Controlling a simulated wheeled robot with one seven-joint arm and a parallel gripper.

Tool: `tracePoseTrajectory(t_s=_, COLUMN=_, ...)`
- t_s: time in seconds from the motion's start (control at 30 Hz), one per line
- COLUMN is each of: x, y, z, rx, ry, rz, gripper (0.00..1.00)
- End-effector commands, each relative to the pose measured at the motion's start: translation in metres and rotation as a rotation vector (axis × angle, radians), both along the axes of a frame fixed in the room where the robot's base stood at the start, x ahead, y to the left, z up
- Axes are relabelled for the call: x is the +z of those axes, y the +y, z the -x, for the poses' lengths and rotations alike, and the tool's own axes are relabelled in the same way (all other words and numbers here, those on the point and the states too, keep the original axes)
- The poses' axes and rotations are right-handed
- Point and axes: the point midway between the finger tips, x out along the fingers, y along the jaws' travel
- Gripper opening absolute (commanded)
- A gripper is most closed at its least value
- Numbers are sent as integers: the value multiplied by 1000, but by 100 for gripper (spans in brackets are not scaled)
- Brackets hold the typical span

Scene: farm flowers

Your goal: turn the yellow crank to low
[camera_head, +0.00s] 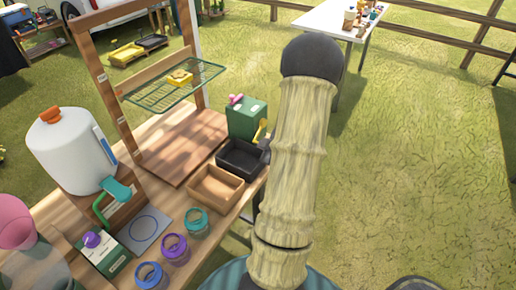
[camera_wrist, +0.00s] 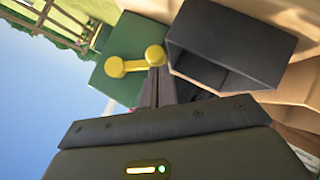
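The yellow crank (camera_head: 260,130) is on the right side of a green box (camera_head: 244,118) at the far right corner of the wooden table. In the wrist view the crank (camera_wrist: 130,66) shows as a short bar with a rounded knob at each end, against the green box (camera_wrist: 122,47). My gripper (camera_wrist: 157,72) has its two dark fingers together, with the tips right at the crank's right knob. I cannot tell if they touch it. In the head view my arm hides most of the gripper. No low marking is readable.
A black bin (camera_head: 240,160) stands just in front of the green box and close beside my fingers in the wrist view (camera_wrist: 228,45). A tan bin (camera_head: 215,188), several jars and a white dispenser (camera_head: 72,150) are on the table. Open grass lies to the right.

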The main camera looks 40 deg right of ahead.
Motion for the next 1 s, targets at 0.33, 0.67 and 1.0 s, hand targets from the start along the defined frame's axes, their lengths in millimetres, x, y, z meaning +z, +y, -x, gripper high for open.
tracePoseTrajectory(t_s=0.33, x=-7, y=0, z=0, rx=0, ry=0, rz=0, gripper=0)
tracePoseTrajectory(t_s=0.67, x=0, y=5, z=0, rx=2, ry=-1, rz=0, gripper=0)
tracePoseTrajectory(t_s=1.0, x=34, y=34, z=25, rx=-1, ry=0, rz=2, gripper=0)
